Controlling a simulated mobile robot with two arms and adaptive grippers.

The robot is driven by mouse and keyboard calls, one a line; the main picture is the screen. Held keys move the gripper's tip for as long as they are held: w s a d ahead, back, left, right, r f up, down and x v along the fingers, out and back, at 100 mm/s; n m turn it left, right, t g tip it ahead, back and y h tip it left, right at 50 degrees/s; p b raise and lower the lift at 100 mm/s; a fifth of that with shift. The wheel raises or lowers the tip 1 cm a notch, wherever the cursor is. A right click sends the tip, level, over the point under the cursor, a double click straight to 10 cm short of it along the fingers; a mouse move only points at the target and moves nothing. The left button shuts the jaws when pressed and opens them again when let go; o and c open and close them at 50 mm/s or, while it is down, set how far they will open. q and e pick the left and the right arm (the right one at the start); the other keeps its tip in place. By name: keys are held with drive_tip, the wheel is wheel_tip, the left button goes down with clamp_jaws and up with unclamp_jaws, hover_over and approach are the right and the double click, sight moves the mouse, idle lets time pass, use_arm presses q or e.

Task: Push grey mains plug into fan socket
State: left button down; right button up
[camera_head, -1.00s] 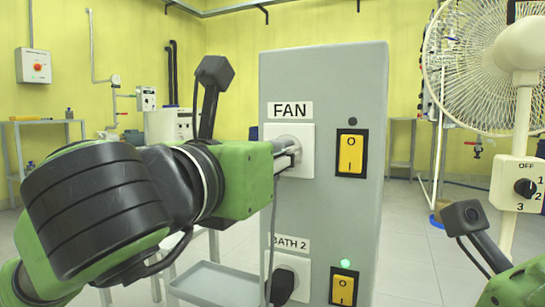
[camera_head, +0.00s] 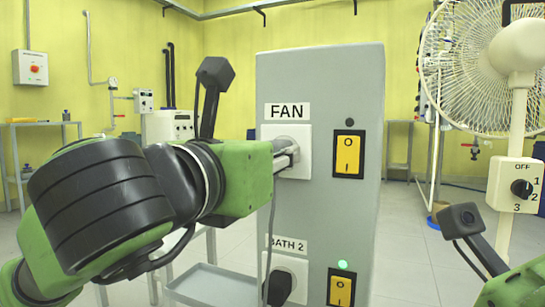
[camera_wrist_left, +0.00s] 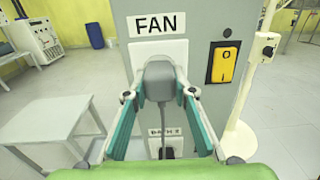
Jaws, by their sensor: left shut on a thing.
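The grey mains plug (camera_wrist_left: 158,82) is between the fingers of my left gripper (camera_wrist_left: 158,97) in the left wrist view, its cable hanging down. My left gripper (camera_head: 284,155) is shut on it and reaches the fan socket (camera_head: 302,153), a white plate under the FAN label (camera_head: 287,110). The plug is right in front of the socket plate; the fingers and plug hide the holes, so I cannot tell how deep it sits. In the head view the plug is mostly hidden by the gripper. Of my right arm only a part shows at the lower right; its gripper is out of view.
The yellow fan switch (camera_head: 348,154) is right of the socket, its lamp (camera_head: 349,122) dark. Below, a black plug (camera_head: 279,287) sits in the BATH 2 socket (camera_head: 296,267), beside a lower switch (camera_head: 341,288) with a green lamp. A white fan (camera_head: 487,65) stands right.

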use_arm(q)
drive_tip(key=shift+w+r+b, duration=0.25)
drive_tip(key=shift+w+b, duration=0.05)
drive_tip(key=shift+b, duration=0.05)
idle(1.2)
drive_tip(key=c, duration=1.8)
unclamp_jaws()
drive_tip(key=shift+w, duration=0.1)
drive_tip(key=shift+o, duration=0.9)
drive_tip(key=shift+w+d+f, duration=0.1)
drive_tip(key=shift+d+f, duration=0.05)
drive_tip(key=shift+f, duration=0.1)
drive_tip(key=shift+s, duration=0.25)
drive_tip(key=b+v, duration=0.2)
drive_tip(key=v, duration=0.6)
drive_tip(key=shift+s+a, duration=0.25)
drive_tip(key=shift+s, duration=0.1)
